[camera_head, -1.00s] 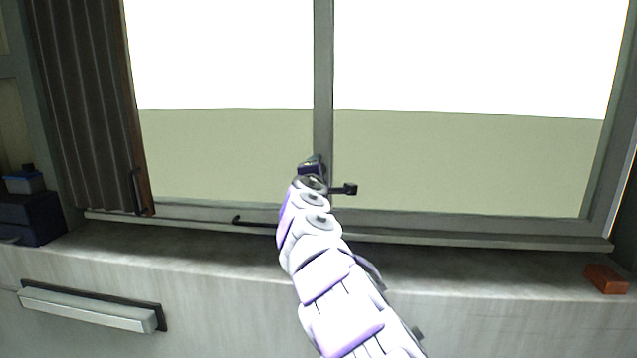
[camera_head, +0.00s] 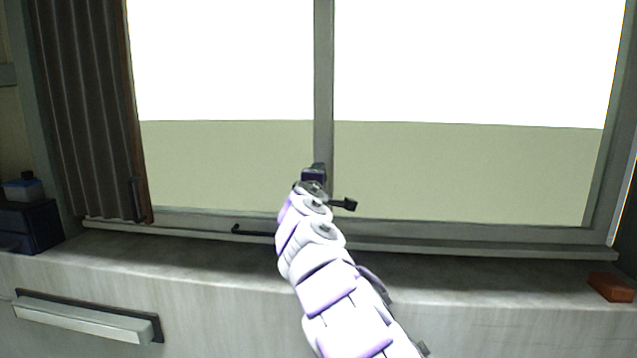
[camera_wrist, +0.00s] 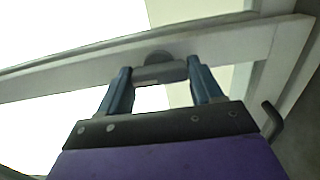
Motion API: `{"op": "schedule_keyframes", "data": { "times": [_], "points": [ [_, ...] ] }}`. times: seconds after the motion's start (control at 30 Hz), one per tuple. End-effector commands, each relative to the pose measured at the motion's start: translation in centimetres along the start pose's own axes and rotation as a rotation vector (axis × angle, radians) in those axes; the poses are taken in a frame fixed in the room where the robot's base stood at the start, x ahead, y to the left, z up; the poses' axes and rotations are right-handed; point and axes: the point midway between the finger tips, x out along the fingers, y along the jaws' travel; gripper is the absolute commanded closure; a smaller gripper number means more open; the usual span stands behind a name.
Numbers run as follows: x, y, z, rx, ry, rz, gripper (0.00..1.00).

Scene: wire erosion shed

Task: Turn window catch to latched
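The window catch (camera_wrist: 160,70) shows in the wrist view as a grey bar with a rounded boss, against the window's middle post (camera_wrist: 90,72). It lies between my gripper's two blue-grey fingers (camera_wrist: 160,82). The fingers are spread apart, one at each end of the visible bar. Whether they touch it is not clear. In the head view my gripper (camera_head: 314,173) is in front of the middle post (camera_head: 323,90), near its lower part, and hides the catch there.
A black hooked handle (camera_head: 250,231) lies along the bottom window frame, left of my arm. A sill (camera_head: 170,256) runs below the window, with a reddish block (camera_head: 610,287) at right. A folded brown shutter or curtain (camera_head: 85,110) and dark box (camera_head: 30,226) stand at left.

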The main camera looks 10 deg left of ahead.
Motion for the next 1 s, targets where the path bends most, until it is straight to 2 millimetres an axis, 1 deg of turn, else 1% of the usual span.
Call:
{"op": "schedule_keyframes", "data": {
  "times": [0.03, 0.2, 0.27, 0.67, 0.87, 1.0],
  "points": [
    [0.1, -0.6, -0.1, 0.001, 0.000, -0.009, 0.31],
    [0.1, -0.4, -0.1, 0.000, 0.000, -0.006, 0.15],
    [0.0, -0.3, -0.1, 0.000, 0.000, -0.004, 0.11],
    [-0.6, 0.0, 0.1, -0.002, 0.001, -0.001, 0.11],
    [-2.0, 0.2, -0.1, -0.005, 0.003, 0.003, 0.11],
    [-3.0, 0.0, 0.1, -0.005, -0.003, 0.000, 0.11]
  ]
}}
